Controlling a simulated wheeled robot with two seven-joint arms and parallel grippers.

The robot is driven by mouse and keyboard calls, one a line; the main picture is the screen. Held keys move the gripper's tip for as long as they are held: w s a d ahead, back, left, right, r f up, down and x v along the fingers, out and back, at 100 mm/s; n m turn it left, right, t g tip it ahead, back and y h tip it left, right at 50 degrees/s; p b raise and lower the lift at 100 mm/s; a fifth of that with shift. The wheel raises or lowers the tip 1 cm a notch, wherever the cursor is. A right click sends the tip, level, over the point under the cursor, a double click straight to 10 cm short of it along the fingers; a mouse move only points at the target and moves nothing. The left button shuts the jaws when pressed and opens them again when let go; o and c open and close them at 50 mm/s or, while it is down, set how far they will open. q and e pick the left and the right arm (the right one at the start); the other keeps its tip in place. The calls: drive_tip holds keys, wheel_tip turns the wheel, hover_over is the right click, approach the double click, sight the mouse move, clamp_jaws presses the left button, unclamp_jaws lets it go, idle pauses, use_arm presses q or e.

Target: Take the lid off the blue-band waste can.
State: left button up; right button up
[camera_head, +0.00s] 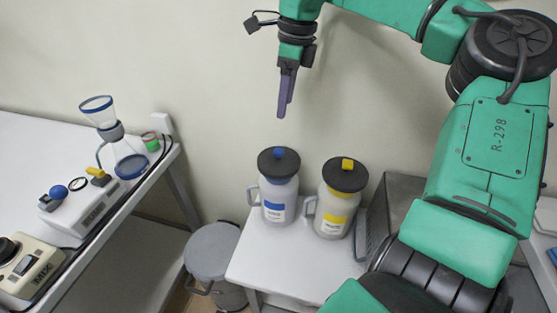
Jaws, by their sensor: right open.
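The blue-band waste can (277,199) stands upright on a small white table. Its dark round lid (278,163) with a blue knob (279,153) sits on top. A similar can with a yellow band (334,209) and a yellow knob on its dark lid stands just to its right. My right gripper (282,112) points down above the blue-band can's lid, apart from it. It is open and empty; its fingers overlap from this angle. My left gripper is not in view.
The white table (262,259) has bare room in front of the cans. A grey lidded bin (210,250) stands on the floor to its left. A bench at left holds a glass flask (129,163) and instruments. A wall is close behind.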

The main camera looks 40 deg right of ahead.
sight(279, 150)
drive_tip(key=f+p, duration=0.1)
drive_tip(key=f, duration=0.3)
drive_tip(key=f+p, duration=0.1)
drive_tip(key=f, duration=0.3)
drive_tip(key=a+f+p, duration=0.1)
drive_tip(key=f, duration=0.4)
drive_tip(key=shift+w, duration=0.4)
drive_tip(key=shift+w+d+f, duration=0.1)
drive_tip(key=shift+f, duration=0.25)
clamp_jaws()
